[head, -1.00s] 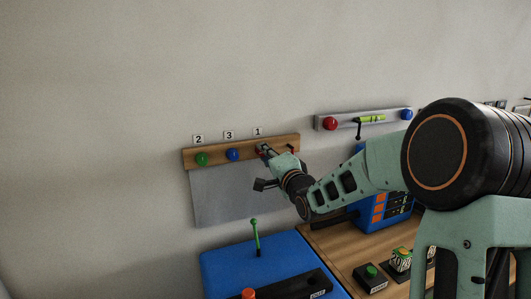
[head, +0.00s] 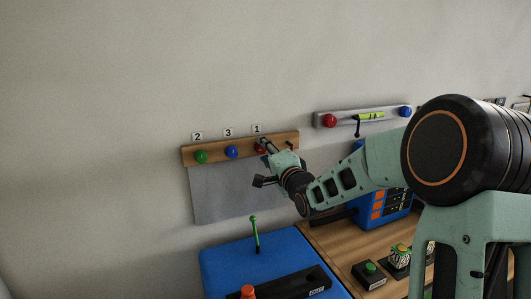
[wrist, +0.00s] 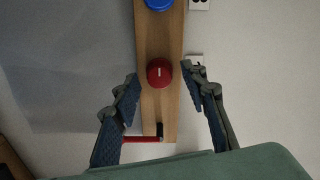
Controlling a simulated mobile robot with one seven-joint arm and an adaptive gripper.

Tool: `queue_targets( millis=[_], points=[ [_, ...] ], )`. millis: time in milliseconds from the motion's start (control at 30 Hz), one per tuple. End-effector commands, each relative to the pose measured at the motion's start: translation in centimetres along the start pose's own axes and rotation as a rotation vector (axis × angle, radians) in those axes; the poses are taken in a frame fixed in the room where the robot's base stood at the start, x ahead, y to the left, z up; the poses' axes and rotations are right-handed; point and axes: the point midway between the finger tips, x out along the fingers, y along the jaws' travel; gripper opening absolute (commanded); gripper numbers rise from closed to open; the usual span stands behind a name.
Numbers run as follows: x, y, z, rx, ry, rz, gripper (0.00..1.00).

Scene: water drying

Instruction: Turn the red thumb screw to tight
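The red thumb screw (wrist: 160,73) is a round knob with a short white mark, on a wooden board (wrist: 154,107). In the wrist view the mark runs roughly along the board. My gripper (wrist: 159,76) is open, with one blue-padded finger on each side of the screw and gaps between. How deep the fingertips reach cannot be told. In the head view the red screw (head: 260,149) shows partly below label 1, beside my gripper (head: 266,147), which hides some of it.
Blue (head: 232,152) and green (head: 201,156) knobs sit left on the same board. A red-handled part (wrist: 143,139) is near the board's end, close to my left finger. A grey rail (head: 345,119) with knobs is at upper right. A blue box (head: 230,264) stands below.

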Motion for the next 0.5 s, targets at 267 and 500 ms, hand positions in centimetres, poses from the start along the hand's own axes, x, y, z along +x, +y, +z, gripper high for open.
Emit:
queue_targets(
  millis=[267, 500],
  points=[
    [-2.3, -0.1, -0.1, -0.002, 0.001, 0.0, 0.4],
    [-7.0, -0.1, -0.1, -0.003, 0.003, 0.001, 0.4]
  ],
)
